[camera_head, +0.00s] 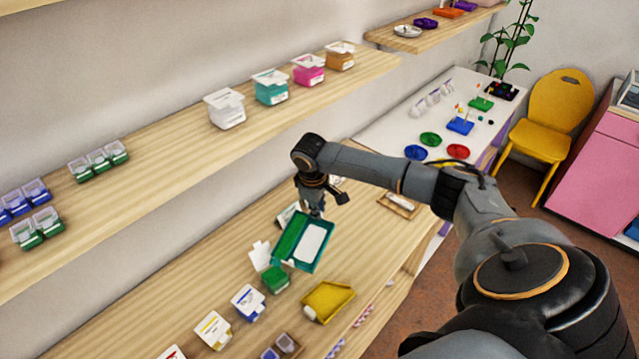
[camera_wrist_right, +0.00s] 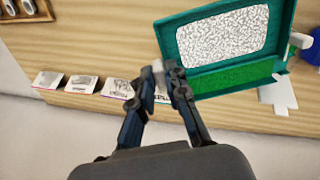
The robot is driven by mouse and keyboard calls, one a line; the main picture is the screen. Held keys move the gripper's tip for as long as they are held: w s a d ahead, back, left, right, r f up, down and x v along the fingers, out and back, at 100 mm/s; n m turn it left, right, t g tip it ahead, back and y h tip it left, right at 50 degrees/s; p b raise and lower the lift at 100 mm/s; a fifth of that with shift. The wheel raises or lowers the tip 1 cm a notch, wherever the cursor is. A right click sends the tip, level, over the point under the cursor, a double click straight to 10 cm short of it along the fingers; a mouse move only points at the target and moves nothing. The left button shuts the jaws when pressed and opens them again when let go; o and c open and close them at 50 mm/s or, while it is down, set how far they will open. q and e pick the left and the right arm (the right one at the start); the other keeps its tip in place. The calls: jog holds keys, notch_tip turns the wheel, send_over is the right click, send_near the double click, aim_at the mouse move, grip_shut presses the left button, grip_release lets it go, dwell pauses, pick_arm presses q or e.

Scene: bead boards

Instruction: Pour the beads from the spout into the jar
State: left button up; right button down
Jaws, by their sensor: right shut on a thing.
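My right gripper (camera_head: 315,210) is shut at the far edge of a teal tray (camera_head: 277,250); in the right wrist view its fingertips (camera_wrist_right: 167,72) meet by the corner of the tray (camera_wrist_right: 228,71). The tray has a white speckled panel and a band of fine green beads. A small green jar (camera_head: 275,279) stands close to the tray's near-left side, with a white lid flap (camera_head: 260,255) up beside it. A yellow scoop-shaped tray with a spout (camera_head: 328,300) lies to the right on the wooden counter. What the fingers pinch is partly hidden. My left gripper is out of view.
White jars with blue (camera_head: 249,303) and yellow (camera_head: 213,330) labels stand near the green jar. A small wooden tray (camera_head: 398,205) is at the right. An upper shelf (camera_head: 180,135) holds lidded tubs.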

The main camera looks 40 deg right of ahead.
jog(key=shift+a+f, duration=0.3)
jog(key=shift+f, duration=0.15)
jog(key=shift+a+r+h, duration=0.15)
jog(key=shift+r+h, duration=0.25)
jog(key=shift+r, duration=0.1)
jog(key=shift+s+a+r+t+p, duration=0.2)
jog(key=shift+a+r+t+p, duration=0.1)
jog(key=shift+r, duration=0.2)
jog(key=shift+s+a+r+h, duration=0.2)
jog(key=shift+a+r+h, duration=0.1)
jog(key=shift+r+h, duration=0.25)
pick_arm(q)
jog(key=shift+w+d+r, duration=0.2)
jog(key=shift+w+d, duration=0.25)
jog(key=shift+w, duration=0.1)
pick_arm(e)
jog(key=shift+f, duration=0.15)
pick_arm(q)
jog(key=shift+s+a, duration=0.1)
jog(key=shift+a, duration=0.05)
pick_arm(e)
jog(key=shift+s+a+r+t+h, duration=0.1)
jog(key=shift+a+r+t+h, duration=0.15)
jog(key=shift+r+t+h, duration=0.25)
